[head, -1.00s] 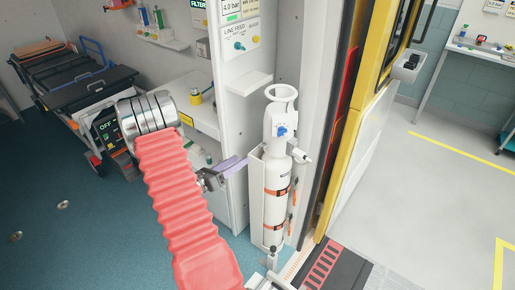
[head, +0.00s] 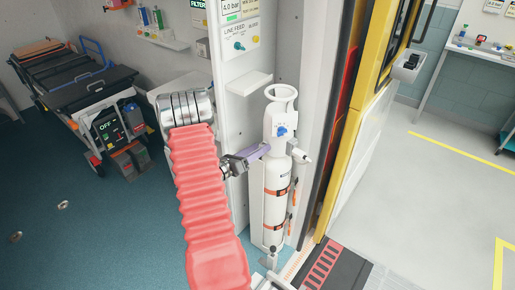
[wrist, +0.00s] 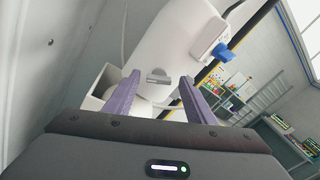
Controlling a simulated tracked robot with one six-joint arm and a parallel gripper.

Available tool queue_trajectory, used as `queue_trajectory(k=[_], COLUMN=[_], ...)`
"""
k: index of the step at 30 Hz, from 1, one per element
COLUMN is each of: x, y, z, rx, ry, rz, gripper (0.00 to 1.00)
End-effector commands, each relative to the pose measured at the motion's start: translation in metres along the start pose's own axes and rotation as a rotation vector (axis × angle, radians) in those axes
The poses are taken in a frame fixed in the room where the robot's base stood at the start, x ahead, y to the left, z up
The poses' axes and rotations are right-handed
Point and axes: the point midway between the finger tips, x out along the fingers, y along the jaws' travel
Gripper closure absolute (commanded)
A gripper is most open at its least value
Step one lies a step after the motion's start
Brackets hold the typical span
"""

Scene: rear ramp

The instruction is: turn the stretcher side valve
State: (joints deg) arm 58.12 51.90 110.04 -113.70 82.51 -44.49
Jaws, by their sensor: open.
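A white gas cylinder (head: 276,190) stands upright in a white holder, with a ring handle on top and a blue knob (head: 281,131) on its front. The blue knob also shows in the wrist view (wrist: 222,52). In the wrist view a small grey metal fitting (wrist: 157,77) sticks out of the white body, seen between my fingers; it looks like the valve on the stretcher side. In the head view my gripper hides that side. My gripper (head: 264,149) is open, its purple fingers (wrist: 160,88) pointing at the cylinder's left side. I cannot tell whether they touch.
The stretcher (head: 75,75) stands at the far left. A white wall panel with a line feed plate (head: 240,43) and a small shelf (head: 249,83) is left of the cylinder. The yellow door frame (head: 350,130) is to the right, and a ramp (head: 325,265) lies below.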

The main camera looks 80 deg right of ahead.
Motion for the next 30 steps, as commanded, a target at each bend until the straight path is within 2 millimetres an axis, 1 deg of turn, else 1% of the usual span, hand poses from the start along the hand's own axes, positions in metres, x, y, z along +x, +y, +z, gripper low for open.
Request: queue_trajectory(k=[3, 20, 21, 30], x=[-0.0003, -0.0005, 0.0023, -0.0007], y=[0.0, -0.0009, 0.0003, -0.0013], z=[0.0, 0.0, 0.0006, 0.0002], rx=[0.0, 0.0, 0.0, 0.031], ry=[0.0, 0.0, 0.0, 0.0], rz=[0.0, -0.003, -0.004, -0.004], gripper=[0.51, 0.91, 0.91, 0.91])
